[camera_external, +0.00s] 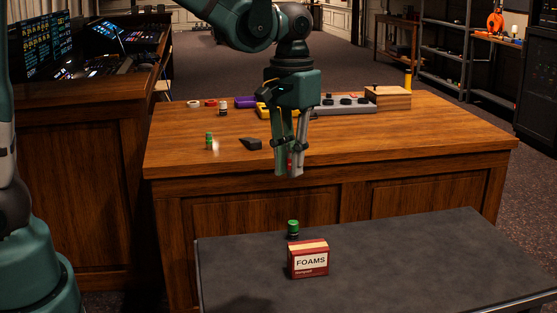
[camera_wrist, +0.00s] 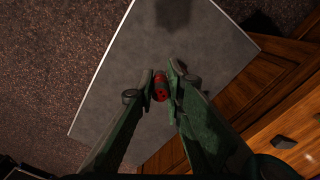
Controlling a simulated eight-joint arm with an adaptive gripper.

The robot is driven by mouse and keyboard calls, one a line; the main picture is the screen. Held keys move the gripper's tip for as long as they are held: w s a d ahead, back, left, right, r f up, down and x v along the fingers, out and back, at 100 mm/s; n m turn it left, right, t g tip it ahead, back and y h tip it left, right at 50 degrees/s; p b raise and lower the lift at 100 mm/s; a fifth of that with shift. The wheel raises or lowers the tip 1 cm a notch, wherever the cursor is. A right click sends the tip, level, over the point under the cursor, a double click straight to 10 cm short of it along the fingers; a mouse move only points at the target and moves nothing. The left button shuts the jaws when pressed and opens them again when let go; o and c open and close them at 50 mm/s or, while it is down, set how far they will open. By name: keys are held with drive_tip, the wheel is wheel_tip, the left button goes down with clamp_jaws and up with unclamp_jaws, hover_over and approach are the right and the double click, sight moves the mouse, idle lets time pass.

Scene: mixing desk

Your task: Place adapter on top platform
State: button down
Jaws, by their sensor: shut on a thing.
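The adapter appears to be the small red piece with a dark, holed end (camera_wrist: 160,86), between my fingertips in the wrist view. In the external view only a bit of red (camera_external: 290,158) shows between the fingers. My gripper (camera_external: 289,172) is shut on it and points down, held in the air in front of the wooden desk (camera_external: 430,140). The grey-topped table (camera_external: 400,255) is below it, and its top (camera_wrist: 110,90) lies behind the fingers in the wrist view. I cannot tell which surface is the top platform.
A red FOAMS box (camera_external: 309,260) and a green-lidded jar (camera_external: 293,229) stand on the grey table, whose right side is clear. A black wedge (camera_external: 251,143), a small green can (camera_external: 209,140) and a wooden box (camera_external: 387,98) are on the desk.

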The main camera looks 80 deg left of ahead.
hover_over(289, 302)
wheel_tip(289, 302, down, 25)
idle(0.6)
drive_tip(key=shift+f, duration=0.1)
drive_tip(key=shift+f+b, duration=0.9)
drive_tip(key=shift+f, duration=2.1)
drive_tip(key=shift+f, duration=0.15)
drive_tip(key=shift+f+b, duration=0.55)
drive_tip(key=shift+f, duration=1.2)
drive_tip(key=shift+f, duration=0.15)
drive_tip(key=c, duration=2.4)
unclamp_jaws()
drive_tip(key=shift+r, duration=0.2)
